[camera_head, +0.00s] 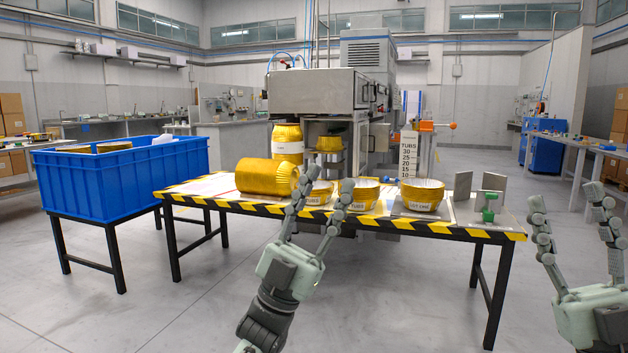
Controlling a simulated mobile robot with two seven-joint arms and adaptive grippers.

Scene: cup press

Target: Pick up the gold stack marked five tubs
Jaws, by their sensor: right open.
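A row of short gold stacks stands on the striped table (460,232). The left one (318,197) and the middle one (366,190) have labels ending in "TUBS"; I cannot read their numbers. The right one (421,192) sits on a grey plate, its label unclear. A long gold stack (262,177) lies on its side at the left of the table. My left gripper (325,180) is open, its fingers in front of the left and middle stacks in the picture and partly hiding them. My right gripper (566,198) is open and empty, right of the table.
The press (318,90) stands behind the table, with a gold tub (328,143) in it and a wrapped gold stack (287,140) beside it. A blue crate (125,178) stands left.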

